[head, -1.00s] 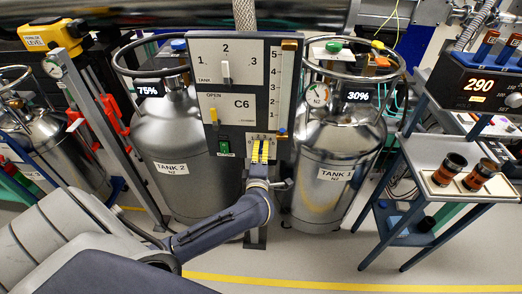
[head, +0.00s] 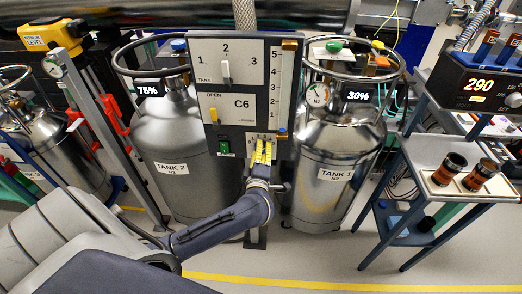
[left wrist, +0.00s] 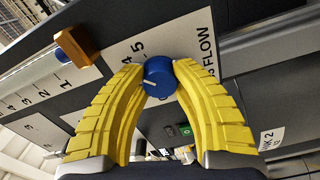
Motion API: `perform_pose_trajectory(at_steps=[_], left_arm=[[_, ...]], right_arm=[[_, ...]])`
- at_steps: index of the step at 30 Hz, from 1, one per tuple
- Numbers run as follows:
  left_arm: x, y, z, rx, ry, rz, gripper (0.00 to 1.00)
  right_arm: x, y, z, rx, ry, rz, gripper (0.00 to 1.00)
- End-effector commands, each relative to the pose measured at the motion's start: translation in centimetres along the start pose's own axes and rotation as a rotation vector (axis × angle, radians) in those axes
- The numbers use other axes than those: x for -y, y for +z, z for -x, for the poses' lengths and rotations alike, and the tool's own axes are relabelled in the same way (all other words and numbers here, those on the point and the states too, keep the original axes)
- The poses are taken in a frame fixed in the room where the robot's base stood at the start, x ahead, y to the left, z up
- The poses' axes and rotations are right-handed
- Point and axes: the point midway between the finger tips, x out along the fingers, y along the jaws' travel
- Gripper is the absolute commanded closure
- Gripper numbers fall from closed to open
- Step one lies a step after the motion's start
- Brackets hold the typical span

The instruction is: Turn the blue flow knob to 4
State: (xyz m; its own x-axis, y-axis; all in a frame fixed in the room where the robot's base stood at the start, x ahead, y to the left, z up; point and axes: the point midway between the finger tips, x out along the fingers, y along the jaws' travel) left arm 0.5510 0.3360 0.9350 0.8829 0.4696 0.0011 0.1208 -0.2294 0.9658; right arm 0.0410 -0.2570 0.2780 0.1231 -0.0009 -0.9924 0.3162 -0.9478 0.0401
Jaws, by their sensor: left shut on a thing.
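The blue flow knob (left wrist: 159,77) is on the panel's white flow dial plate (left wrist: 187,42), between my left gripper's (left wrist: 158,82) two yellow fingers. The fingers are shut on its sides near their tips. A white pointer line shows on the knob, towards the left of the left wrist view. The printed 4 and 5 show beside the knob; the other dial numbers are hidden by the fingers. In the head view my left gripper (head: 262,150) is at the low part of the grey control panel (head: 262,55), and its fingers hide the knob. My right gripper is not in view.
Tank 2 (head: 172,135) and Tank 1 (head: 337,150) stand behind and beside the panel. Above the knob are a tank lever (head: 226,72) and a yellow open lever (head: 213,116). A blue-framed cart (head: 406,165) stands at right. Floor in front is clear.

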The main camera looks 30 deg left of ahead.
Motion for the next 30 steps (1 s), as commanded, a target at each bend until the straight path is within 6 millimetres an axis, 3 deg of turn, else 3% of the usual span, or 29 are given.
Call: perform_pose_trajectory(at_steps=[1,2,9,20,30], left_arm=[[-0.3,0.2,0.0,0.005,0.006,0.001,1.0],[-0.3,0.2,0.0,0.005,0.006,0.001,0.68],[-0.1,0.1,0.0,0.003,0.002,0.001,0.41],[0.1,0.1,0.6,0.003,-0.001,0.001,0.41],[0.1,0.1,5.9,0.004,-0.002,0.002,0.41]], right_arm=[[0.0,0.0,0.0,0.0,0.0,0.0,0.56],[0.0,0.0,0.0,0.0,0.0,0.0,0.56],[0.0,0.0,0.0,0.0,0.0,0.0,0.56],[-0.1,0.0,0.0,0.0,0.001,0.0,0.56],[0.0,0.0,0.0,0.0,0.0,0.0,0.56]])
